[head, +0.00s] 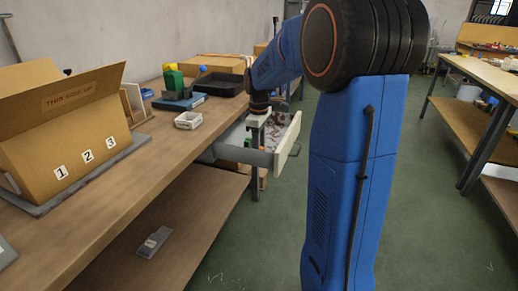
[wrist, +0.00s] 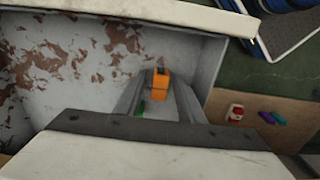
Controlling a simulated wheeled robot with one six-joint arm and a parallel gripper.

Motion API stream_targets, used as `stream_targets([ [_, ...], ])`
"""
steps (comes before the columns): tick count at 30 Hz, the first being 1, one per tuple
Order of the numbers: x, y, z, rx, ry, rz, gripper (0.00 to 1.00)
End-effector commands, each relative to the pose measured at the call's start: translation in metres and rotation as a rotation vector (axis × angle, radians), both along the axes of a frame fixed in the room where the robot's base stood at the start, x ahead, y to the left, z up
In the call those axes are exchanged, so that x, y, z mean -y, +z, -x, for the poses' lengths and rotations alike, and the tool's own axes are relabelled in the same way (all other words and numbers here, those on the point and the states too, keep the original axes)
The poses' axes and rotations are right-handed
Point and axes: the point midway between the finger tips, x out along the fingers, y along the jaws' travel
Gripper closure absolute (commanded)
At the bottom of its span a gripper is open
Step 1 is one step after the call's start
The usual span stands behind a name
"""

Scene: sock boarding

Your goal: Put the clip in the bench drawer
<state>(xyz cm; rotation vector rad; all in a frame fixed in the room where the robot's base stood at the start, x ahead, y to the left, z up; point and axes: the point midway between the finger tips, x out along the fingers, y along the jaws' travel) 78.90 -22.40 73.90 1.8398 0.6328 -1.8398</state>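In the head view my gripper (head: 257,122) points down over the pulled-out bench drawer (head: 291,143), and the clip cannot be made out there. In the wrist view the grey drawer floor (wrist: 40,95) with brownish-red patches lies below. How high the clip is above the floor is hard to tell.
A small green thing (wrist: 141,108) shows near my left finger. Red, blue and purple items (wrist: 272,117) lie beyond the drawer wall.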

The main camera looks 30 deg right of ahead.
Motion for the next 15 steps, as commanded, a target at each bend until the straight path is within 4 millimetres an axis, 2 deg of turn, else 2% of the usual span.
stream_targets([
  [5, 0.0, 0.005, 0.0, 0.001, 0.0, 0.0, 0.65],
  [8, 0.0, 0.016, -0.001, 0.003, 0.0, 0.0, 0.65],
  [15, 0.0, 0.061, -0.001, 0.003, 0.0, 0.001, 0.65],
])
